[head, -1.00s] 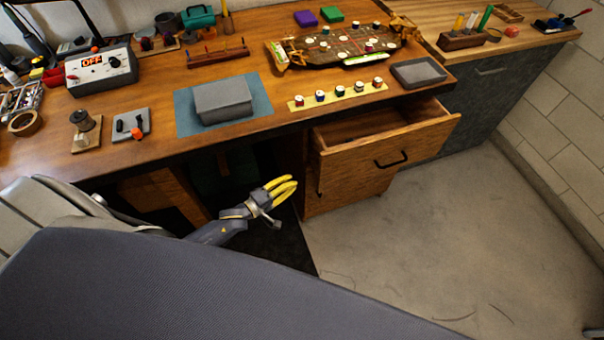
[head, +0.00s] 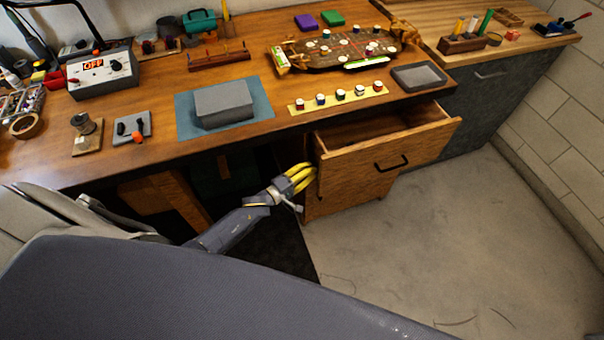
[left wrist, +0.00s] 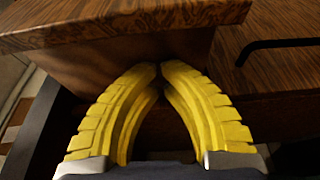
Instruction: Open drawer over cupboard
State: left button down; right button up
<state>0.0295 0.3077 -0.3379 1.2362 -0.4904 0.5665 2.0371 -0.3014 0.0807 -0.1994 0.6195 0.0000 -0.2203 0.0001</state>
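The wooden drawer (head: 362,157) under the desktop is pulled partly out, with a black bar handle (head: 391,163) on its front. The cupboard (head: 350,193) is directly below it and looks closed. My left gripper (head: 303,176), with yellow fingers, is beside the left end of the drawer front, near the cupboard's left edge. In the left wrist view its fingertips (left wrist: 161,68) meet below the drawer's wooden board (left wrist: 130,25), with nothing visible between them. Whether they touch the wood is unclear. A black handle (left wrist: 275,44) shows at upper right there. My right gripper is not in view.
The desktop (head: 265,75) above holds a grey box (head: 223,103) on a blue mat, a grey tray (head: 419,75) and a board with several small cups (head: 340,95). Open knee space lies left of the cupboard. The floor (head: 450,225) to the right is clear.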

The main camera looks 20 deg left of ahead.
pick_arm(q)
jog(key=shift+s+d, duration=1.05)
jog(key=shift+s, duration=0.25)
jog(key=shift+s, duration=0.1)
jog(key=s+d, duration=0.8)
jog(key=s, duration=0.1)
jog(key=s+a, duration=0.6)
jog(key=a, duration=0.1)
jog(key=shift+a, duration=0.2)
